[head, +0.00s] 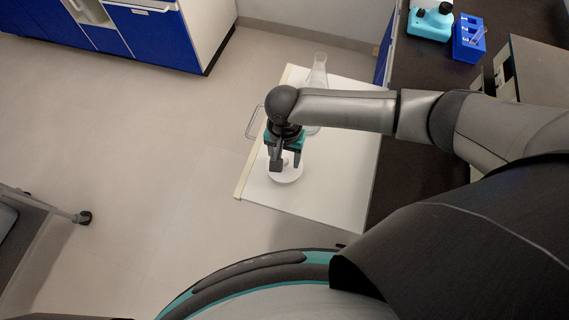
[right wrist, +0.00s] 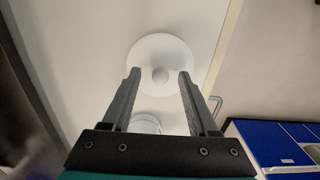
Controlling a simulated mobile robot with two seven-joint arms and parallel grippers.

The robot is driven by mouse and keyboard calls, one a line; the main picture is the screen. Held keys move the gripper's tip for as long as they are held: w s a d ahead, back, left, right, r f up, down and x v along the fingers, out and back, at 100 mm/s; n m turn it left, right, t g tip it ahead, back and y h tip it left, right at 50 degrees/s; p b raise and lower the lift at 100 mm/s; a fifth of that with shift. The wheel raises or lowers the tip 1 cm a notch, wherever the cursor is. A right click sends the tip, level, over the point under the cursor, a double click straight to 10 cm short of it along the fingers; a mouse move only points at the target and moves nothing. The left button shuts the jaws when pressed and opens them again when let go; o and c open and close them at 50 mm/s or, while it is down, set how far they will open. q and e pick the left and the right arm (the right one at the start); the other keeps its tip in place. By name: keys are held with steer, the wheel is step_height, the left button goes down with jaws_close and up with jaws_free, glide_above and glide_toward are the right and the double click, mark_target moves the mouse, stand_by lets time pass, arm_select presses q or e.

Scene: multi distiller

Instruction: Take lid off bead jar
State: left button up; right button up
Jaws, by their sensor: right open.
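A round white lid (head: 287,178) with a small knob in the middle is on the pale board. It also shows in the right wrist view (right wrist: 148,48), with its knob (right wrist: 160,76) between the fingertips. My right gripper (head: 283,165) is open and points down over the lid. Its fingers (right wrist: 159,73) stand to either side of the knob, with gaps on both sides. I cannot tell how far the tips are above the lid. The bead jar's body is not clearly visible beneath the lid. My left gripper is not in view.
A clear flask (head: 318,72) stands behind my right gripper, close to the arm. The board (head: 335,185) has free room at front right. A dark counter (head: 405,110) runs along the right, with a blue rack (head: 468,40) and a teal device (head: 430,24) on it.

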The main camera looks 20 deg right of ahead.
steer(key=shift+c, duration=0.2)
jaws_close()
stand_by(0.3)
